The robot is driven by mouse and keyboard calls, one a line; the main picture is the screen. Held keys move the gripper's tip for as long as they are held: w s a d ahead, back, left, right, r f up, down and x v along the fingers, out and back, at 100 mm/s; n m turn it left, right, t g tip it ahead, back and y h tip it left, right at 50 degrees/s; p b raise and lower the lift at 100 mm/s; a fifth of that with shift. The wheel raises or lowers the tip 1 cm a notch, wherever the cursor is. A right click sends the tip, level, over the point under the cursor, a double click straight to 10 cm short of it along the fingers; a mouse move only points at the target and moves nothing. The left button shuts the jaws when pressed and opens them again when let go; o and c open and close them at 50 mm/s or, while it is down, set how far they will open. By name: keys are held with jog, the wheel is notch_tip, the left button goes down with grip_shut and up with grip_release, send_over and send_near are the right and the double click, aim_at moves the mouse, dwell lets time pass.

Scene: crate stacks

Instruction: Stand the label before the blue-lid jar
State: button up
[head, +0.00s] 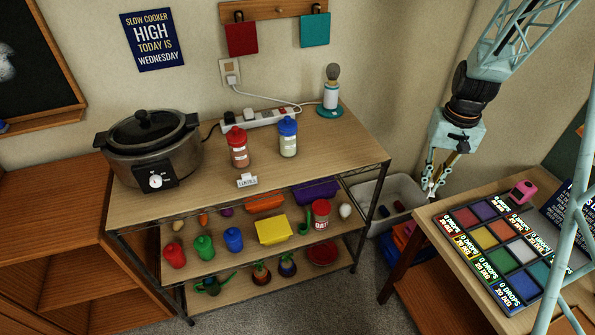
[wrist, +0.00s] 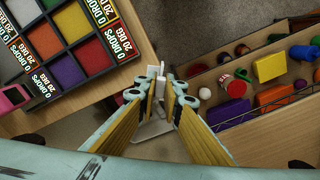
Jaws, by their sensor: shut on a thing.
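The blue-lid jar (head: 288,139) stands upright on the wooden top of the shelf unit, with pale contents and a white band. A small white label (head: 247,181) with dark lettering stands in front of the red-lid jar (head: 238,150). My gripper (head: 432,188) points down at the right, between the shelf unit and the right-hand table, well away from the jars. In the wrist view my gripper (wrist: 160,95) is shut on a narrow white piece (wrist: 154,71), seemingly a label seen nearly edge-on. Its face and any lettering cannot be read.
The wood before the blue-lid jar is clear. The right-hand table holds a colour tray (head: 487,235). A pale bin (head: 411,187) sits below my gripper.

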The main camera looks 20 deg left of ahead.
jog(key=a+r+n+p, duration=0.15)
jog(key=a+n, duration=0.55)
jog(key=a, duration=0.8)
jog(key=s+a+r+n+p, duration=0.1)
jog(key=s+a+n, duration=0.4)
jog(key=a, duration=0.6)
jog(key=s+a+r+n+p, duration=0.1)
jog(key=s+a+n, duration=0.5)
jog(key=a, duration=0.6)
jog(key=s+a+r+n+p, duration=0.1)
jog(key=s+a+n, duration=0.4)
jog(key=a, duration=0.7)
jog(key=shift+s+n+p, duration=0.3)
jog(key=shift+n+p, duration=0.2)
jog(key=shift+n, duration=0.3)
jog(key=shift+a, duration=0.1)
jog(key=w+d, duration=0.2)
jog(key=w, duration=0.2)
jog(key=w+d+f, duration=0.1)
jog(key=w+d, duration=0.2)
jog(key=w, duration=0.1)
jog(key=w+d, duration=0.3)
jog(key=w, duration=0.1)
jog(key=shift+w+d+f, duration=0.1)
jog(key=shift+d+f, duration=0.05)
